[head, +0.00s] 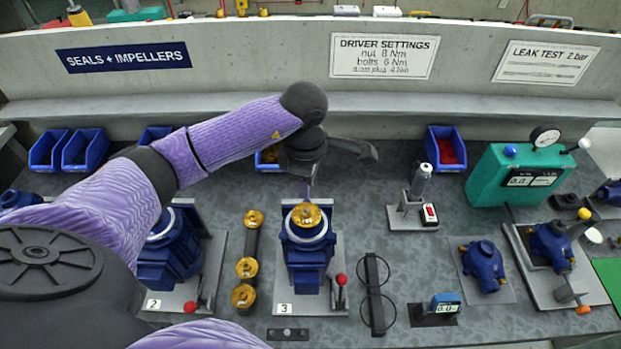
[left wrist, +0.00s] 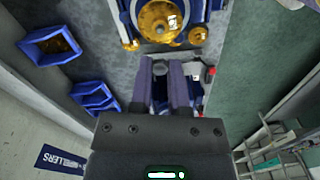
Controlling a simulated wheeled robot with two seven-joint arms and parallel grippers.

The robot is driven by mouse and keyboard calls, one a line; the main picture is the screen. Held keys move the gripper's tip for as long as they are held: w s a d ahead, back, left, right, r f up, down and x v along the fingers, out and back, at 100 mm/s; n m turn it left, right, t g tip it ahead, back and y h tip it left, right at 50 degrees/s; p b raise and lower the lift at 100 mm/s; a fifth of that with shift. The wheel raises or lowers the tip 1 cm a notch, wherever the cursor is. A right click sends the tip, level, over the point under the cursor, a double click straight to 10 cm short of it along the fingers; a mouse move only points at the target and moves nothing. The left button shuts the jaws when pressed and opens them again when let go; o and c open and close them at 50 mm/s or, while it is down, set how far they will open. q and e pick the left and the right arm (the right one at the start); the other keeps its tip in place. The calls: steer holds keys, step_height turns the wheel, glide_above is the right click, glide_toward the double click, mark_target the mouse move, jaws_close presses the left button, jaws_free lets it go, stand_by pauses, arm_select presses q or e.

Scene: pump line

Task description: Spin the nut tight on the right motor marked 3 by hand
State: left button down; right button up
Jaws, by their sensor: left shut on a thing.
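The motor marked 3 (head: 305,258) is blue and stands on a grey plate with a "3" label (head: 284,309). A brass impeller (head: 306,215) sits at its top, and the impeller (left wrist: 158,22) also shows in the left wrist view. My left gripper (head: 305,192) reaches in from behind, its fingers at the impeller's far side in the head view. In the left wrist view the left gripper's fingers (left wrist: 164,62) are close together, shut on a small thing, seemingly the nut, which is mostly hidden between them. My right gripper is not in view.
Motor 2 (head: 168,255) stands to the left, partly behind my arm. Brass parts on a rack (head: 245,270) lie between the motors. A red-knobbed lever (head: 340,281) stands at motor 3's right. A dark stand with rings (head: 376,290) is further right. Blue bins (head: 83,150) line the back.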

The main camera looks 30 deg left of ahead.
mark_target(306, 211)
arm_select(q)
step_height(306, 211, down, 4)
steer(key=b, duration=0.3)
steer(key=shift+f, duration=0.2)
steer(key=shift+f+b, duration=0.65)
steer(key=shift+f, duration=0.15)
steer(key=shift+f, duration=0.15)
stand_by(0.3)
jaws_free()
stand_by(0.4)
stand_by(0.4)
step_height(306, 211, up, 9)
steer(key=p, duration=0.6)
